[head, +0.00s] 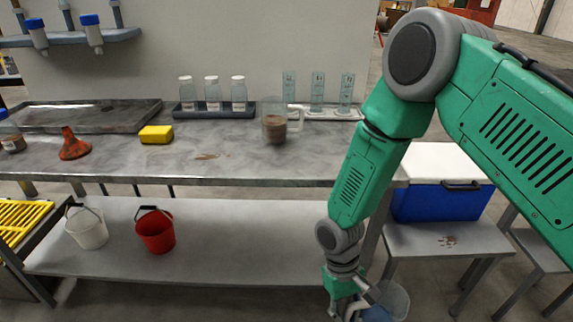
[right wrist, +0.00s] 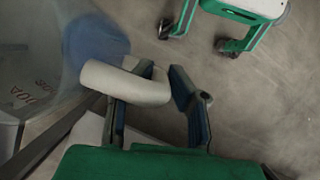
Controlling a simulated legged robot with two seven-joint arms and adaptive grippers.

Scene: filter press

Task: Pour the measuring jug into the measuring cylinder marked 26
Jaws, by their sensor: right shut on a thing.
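My right gripper (head: 350,306) is low at the bottom of the head view, below and in front of the bench. It is shut on the white handle (right wrist: 125,83) of a clear jug (head: 398,298), which has blue in its lower part. In the right wrist view the handle passes between the fingers (right wrist: 166,75) and the blue part (right wrist: 95,48) shows at left. Another clear jug (head: 275,128) with brown contents stands on the bench. Three measuring cylinders (head: 289,88), (head: 318,92) and (head: 347,92) stand behind it at right; their marks are too small to read. My left gripper is out of view.
A dark rack of bottles (head: 212,108), a yellow sponge (head: 156,134), an orange funnel (head: 74,146) and a tray (head: 80,118) are on the bench (head: 230,165). White (head: 87,230) and red (head: 155,231) buckets stand on the lower shelf. A blue cool box (head: 440,203) is at right.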

